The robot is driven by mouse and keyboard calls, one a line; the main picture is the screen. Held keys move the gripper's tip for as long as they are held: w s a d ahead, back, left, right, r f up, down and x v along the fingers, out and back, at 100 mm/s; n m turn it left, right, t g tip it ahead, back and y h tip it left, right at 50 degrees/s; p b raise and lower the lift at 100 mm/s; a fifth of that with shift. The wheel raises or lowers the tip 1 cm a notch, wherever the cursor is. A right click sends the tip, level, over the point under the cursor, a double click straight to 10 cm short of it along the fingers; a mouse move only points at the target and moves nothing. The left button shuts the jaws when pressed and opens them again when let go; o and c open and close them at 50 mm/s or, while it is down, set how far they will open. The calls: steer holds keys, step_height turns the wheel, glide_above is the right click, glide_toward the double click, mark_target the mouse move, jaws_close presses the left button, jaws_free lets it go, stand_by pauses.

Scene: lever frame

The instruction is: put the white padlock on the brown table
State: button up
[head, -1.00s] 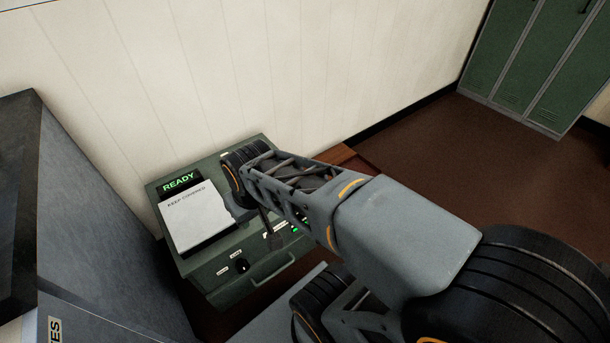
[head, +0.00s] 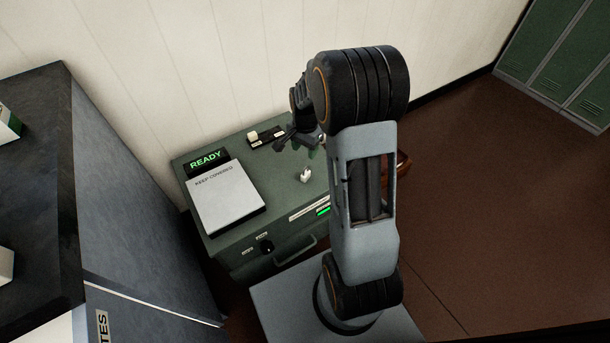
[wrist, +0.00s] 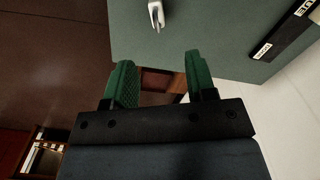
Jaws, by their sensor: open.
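A small white object that looks like the padlock (head: 304,175) sits on top of the green console (head: 240,232), right of the white cover. It also shows at the top of the wrist view (wrist: 157,14), partly cut off by the frame edge. The brown table (head: 403,164) shows only as a small wooden part behind my arm, at the right of the console; a piece of it shows between my fingers in the wrist view (wrist: 160,80). My gripper (head: 287,141) is open and empty above the console's back right part, apart from the padlock; its green fingers (wrist: 161,78) show in the wrist view.
A white "KEEP COVERED" lid (head: 228,198) and a lit READY sign (head: 206,160) are on the console. A black strip with a white block (head: 265,136) lies near the wall. A dark cabinet (head: 130,200) stands left; green lockers (head: 560,60) stand far right. Brown floor is open at right.

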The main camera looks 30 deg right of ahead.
mark_target(306, 173)
step_height(306, 173, down, 8)
steer(key=shift+r+b, duration=0.15)
steer(key=shift+b, duration=0.95)
steer(key=shift+s+f+b, duration=0.15)
steer(key=shift+f+b, duration=0.5)
steer(key=shift+f, duration=0.7)
steer(key=shift+s+f+b, duration=0.1)
steer(key=shift+f+b, duration=0.55)
steer(key=shift+f, duration=0.65)
steer(key=shift+r, duration=0.1)
jaws_close()
